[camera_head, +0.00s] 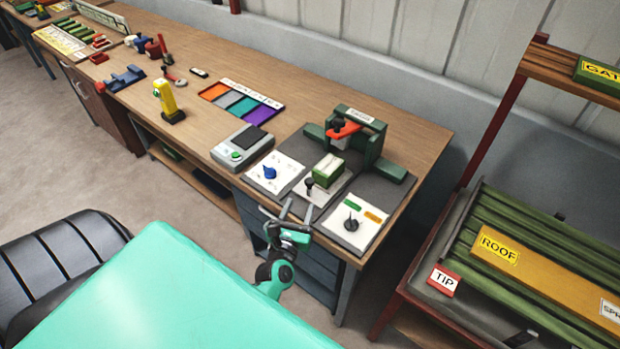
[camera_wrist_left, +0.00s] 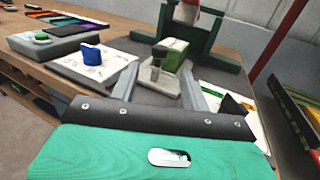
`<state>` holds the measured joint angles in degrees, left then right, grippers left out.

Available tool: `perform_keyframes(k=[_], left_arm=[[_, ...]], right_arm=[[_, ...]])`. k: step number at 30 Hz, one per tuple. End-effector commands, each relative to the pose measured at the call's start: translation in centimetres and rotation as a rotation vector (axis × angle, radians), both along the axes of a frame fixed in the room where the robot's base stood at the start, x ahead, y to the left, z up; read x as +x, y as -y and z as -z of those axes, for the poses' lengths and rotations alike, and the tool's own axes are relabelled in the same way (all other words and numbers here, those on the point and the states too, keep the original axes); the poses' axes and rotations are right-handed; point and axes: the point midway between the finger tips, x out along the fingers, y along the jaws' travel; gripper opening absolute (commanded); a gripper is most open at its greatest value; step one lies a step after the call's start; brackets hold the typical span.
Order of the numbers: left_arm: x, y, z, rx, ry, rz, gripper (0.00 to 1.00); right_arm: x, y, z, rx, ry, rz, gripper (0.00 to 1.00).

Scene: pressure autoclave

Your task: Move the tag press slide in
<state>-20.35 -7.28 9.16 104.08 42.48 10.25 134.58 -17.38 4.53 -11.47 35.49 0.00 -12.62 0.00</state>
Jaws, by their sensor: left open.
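The tag press (camera_head: 374,146) is a dark green frame with a red lever and a "TAGS" sign, standing at the near end of the bench. Its slide (camera_head: 319,188) is a light plate carrying a green block (camera_head: 328,170) with a pale top, with a small dark knob (camera_head: 309,183) at the front. The slide sticks out in front of the frame. My left gripper (camera_head: 298,209) is open and empty at the bench's front edge, just short of the knob. In the left wrist view, the knob (camera_wrist_left: 158,62) shows between and beyond my two fingers (camera_wrist_left: 162,85). My right gripper is out of view.
A white panel with a blue knob (camera_head: 270,173) lies left of the slide, and one with a black knob (camera_head: 351,224) lies right. A grey device (camera_head: 242,147) and a coloured tray (camera_head: 241,103) stand further left. A rack (camera_head: 468,222) stands to the right.

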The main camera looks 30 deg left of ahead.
Motion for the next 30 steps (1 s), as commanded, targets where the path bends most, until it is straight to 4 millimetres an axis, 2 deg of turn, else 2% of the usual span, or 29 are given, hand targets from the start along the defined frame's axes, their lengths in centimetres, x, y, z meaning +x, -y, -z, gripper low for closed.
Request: perform_keyframes(k=[3, 15, 21, 30], left_arm=[[2.1, -0.6, -0.2, 0.001, 0.003, 0.0, 0.47], [8.3, -2.6, 0.0, 0.003, 0.001, 0.001, 0.47], [9.9, -3.2, 0.0, 0.003, 0.0, 0.0, 0.47], [10.3, -3.3, 0.0, 0.004, 0.0, 0.001, 0.47]], right_arm=[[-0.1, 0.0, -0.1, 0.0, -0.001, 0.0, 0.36], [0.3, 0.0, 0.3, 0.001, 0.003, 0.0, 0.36], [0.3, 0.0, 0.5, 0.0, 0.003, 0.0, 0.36], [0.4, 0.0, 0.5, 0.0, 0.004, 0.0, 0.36]])
